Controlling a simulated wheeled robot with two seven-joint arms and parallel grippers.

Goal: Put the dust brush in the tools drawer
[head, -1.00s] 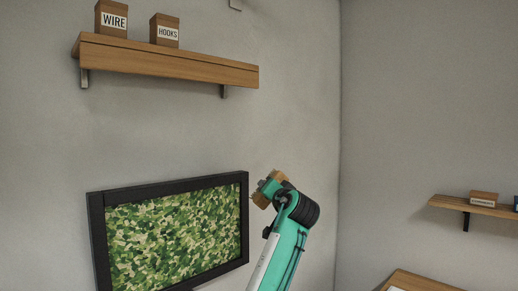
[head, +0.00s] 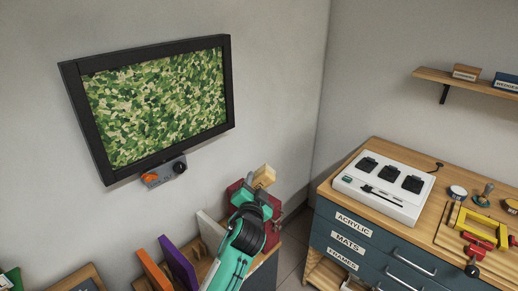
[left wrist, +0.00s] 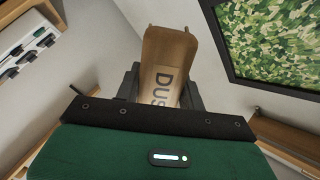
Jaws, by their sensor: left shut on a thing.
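The dust brush (head: 264,176) is a tan wooden block at the tip of my left gripper (head: 250,186) in the head view. In the left wrist view the brush (left wrist: 168,50) stands out between the dark fingers of my left gripper (left wrist: 163,90), and the letters "DUS" show on its face. The gripper is shut on it and holds it up in the air. A blue drawer cabinet (head: 329,232) stands at right, with drawer labels ACRYLIC, MATS and FRAMES. No drawer labelled tools is seen. My right gripper is not in view.
A white device with black pads (head: 384,186) and a yellow-and-red clamp (head: 482,227) lie on the cabinet top. A red container (head: 272,224) and upright coloured boards (head: 178,264) stand near my left arm. A framed green picture (head: 155,100) hangs on the wall.

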